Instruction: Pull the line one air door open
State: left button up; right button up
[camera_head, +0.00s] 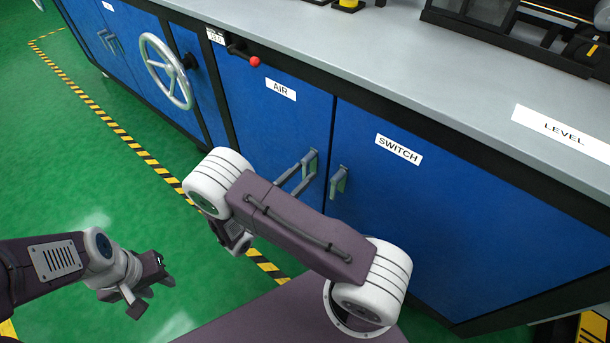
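The blue air door (262,118), labelled AIR, sits flush in the cabinet front and looks shut. Its grey handle (312,160) is on the door's right side. Two grey bars, which look like my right gripper's fingers (296,178), reach from behind my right arm to this handle. The rest of that gripper is hidden by the arm, and I cannot tell whether it grips the handle. My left gripper (157,285) is low at the left above the green floor, away from the cabinet and empty. Its fingers look apart.
The blue switch door (440,215) with its own grey handle (339,182) is just right of the air door. A handwheel (166,70) and a red-knobbed lever (254,61) stick out nearby. The floor at left is clear beyond the striped line (120,132).

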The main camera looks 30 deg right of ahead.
jog(key=shift+x, duration=0.95)
grip_shut()
dwell(0.7)
